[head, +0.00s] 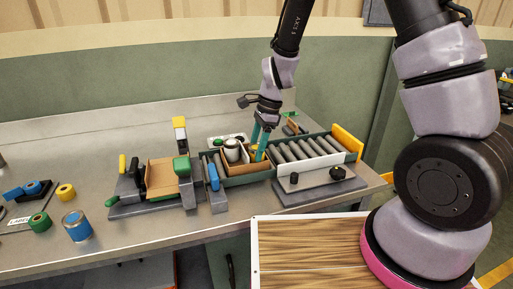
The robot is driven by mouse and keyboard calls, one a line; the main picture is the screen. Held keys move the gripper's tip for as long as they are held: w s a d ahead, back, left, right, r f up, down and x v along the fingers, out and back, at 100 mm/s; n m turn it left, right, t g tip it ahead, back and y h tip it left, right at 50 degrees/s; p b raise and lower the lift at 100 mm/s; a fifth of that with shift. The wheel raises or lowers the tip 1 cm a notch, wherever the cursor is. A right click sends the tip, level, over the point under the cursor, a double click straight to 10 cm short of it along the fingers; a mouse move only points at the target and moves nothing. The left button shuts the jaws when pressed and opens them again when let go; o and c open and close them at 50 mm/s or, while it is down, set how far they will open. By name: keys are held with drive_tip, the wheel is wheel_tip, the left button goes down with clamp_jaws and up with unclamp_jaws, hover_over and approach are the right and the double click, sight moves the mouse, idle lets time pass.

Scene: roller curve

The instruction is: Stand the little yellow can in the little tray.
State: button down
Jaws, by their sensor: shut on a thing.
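My gripper (260,146), with teal fingers, points down at the small brown tray (241,170) on the roller line. It is shut on the little yellow can (254,149), of which only a small yellow patch shows between and beside the fingers. The can is at or just above the tray's right part; I cannot tell whether it touches the tray floor. A white can (232,150) stands in the left part of the same tray. The fingers hide much of the tray's right side.
Rollers (308,148) with a yellow end stop (347,142) lie to the right. A fixture holding a brown carton (160,178) stands left. A blue can (77,226) and tape rolls (40,222) are at the far left. A wood-topped surface (310,245) is in front.

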drive_tip(key=shift+c, duration=0.8)
unclamp_jaws()
drive_tip(key=shift+f, duration=0.15)
drive_tip(key=d+r+n+t, duration=0.1)
drive_tip(key=d+r, duration=0.3)
drive_tip(key=r, duration=0.6)
drive_tip(key=d+r+n+t, duration=0.1)
drive_tip(key=d+r, duration=0.4)
drive_tip(key=r, duration=0.5)
drive_tip(key=s+d+r+n+t+h, duration=0.1)
drive_tip(key=s+d+r+n+t, duration=0.5)
drive_tip(key=s+d+r, duration=0.6)
drive_tip(key=d+n, duration=0.1)
drive_tip(key=n, duration=0.1)
drive_tip(key=shift+d+r+n, duration=0.3)
drive_tip(key=shift+d, duration=0.1)
drive_tip(key=shift+s, duration=0.1)
